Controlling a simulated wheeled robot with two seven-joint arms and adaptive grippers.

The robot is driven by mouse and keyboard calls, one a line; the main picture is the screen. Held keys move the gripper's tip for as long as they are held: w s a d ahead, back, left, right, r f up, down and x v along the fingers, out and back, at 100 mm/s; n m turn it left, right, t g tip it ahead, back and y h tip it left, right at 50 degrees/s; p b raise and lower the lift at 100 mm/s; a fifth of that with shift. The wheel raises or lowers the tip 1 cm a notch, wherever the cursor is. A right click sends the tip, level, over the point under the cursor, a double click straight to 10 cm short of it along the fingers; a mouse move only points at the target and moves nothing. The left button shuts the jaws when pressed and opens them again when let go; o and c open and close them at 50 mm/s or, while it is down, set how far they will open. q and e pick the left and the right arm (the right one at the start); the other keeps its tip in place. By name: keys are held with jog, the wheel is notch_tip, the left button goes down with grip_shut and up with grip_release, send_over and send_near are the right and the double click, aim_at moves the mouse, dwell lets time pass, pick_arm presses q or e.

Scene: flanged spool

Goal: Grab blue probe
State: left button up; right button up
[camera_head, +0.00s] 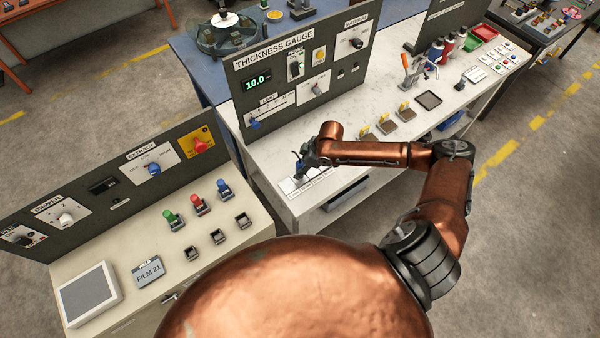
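My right gripper (304,162) reaches in from the right, low over the near left end of the white thickness gauge bench. It is small and dark here, and its finger gap is not clear. A small dark blue thing (298,171), possibly the blue probe, shows at its fingertips, above a row of white pads (302,184). I cannot tell whether the fingers hold it or only stand beside it. A separate blue-topped piece (224,187) stands upright on the left bench, away from the gripper. My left gripper is out of view.
The thickness gauge panel (288,62) stands behind the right gripper. Green (172,218) and red (198,204) pieces stand on the left bench. Brown blocks with yellow tabs (386,126) and a dark tray (428,100) lie to the right. A floor gap separates the benches.

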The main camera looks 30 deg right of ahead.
grip_shut()
jog(key=shift+r, duration=0.1)
